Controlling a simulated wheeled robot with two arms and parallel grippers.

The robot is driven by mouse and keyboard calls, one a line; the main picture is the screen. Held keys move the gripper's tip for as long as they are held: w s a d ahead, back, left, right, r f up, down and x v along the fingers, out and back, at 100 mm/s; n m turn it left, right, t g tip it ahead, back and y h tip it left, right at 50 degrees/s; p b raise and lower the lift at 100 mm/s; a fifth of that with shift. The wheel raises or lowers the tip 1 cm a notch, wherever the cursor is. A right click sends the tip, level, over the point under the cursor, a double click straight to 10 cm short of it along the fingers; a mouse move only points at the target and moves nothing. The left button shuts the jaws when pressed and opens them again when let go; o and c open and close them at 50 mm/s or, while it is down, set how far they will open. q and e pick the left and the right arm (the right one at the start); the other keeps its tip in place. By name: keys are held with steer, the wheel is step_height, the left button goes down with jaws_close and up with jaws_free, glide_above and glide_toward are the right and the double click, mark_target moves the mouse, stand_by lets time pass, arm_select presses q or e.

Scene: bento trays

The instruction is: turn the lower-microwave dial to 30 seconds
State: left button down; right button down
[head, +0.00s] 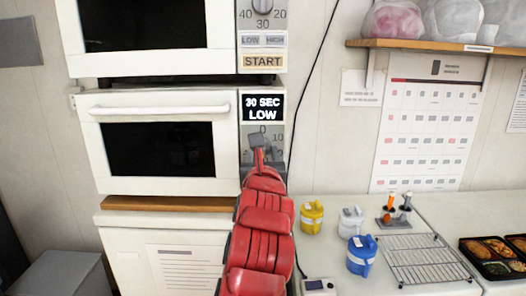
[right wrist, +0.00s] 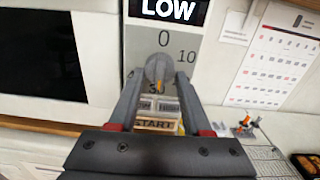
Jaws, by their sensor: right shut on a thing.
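The lower microwave (head: 98,160) has a white door, a dark window and a control panel on its right side. Its display (head: 262,107) reads "30 SEC LOW"; the "LOW" line also shows in the right wrist view (right wrist: 169,10). The grey round dial (right wrist: 158,66) sits below the printed 0 and 10, with an orange mark at its lower part. My red right arm reaches up to the panel, and my right gripper (head: 259,153) is shut on the dial, one finger on each side. In the head view the gripper mostly hides the dial. My left gripper is not in view.
An upper microwave (head: 222,60) with its own dial stands above. A counter to the right holds a yellow container (head: 311,218), a blue container (head: 361,256), a wire rack (head: 425,262) and food trays (head: 483,269). A black cord hangs beside the panel.

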steer(key=shift+f, duration=0.15)
stand_by(0.4)
steer(key=shift+c, duration=1.8)
jaws_free()
steer(key=shift+s, duration=0.1)
steer(key=s+b, duration=0.5)
steer(key=s, duration=1.2)
steer(key=shift+s, duration=0.1)
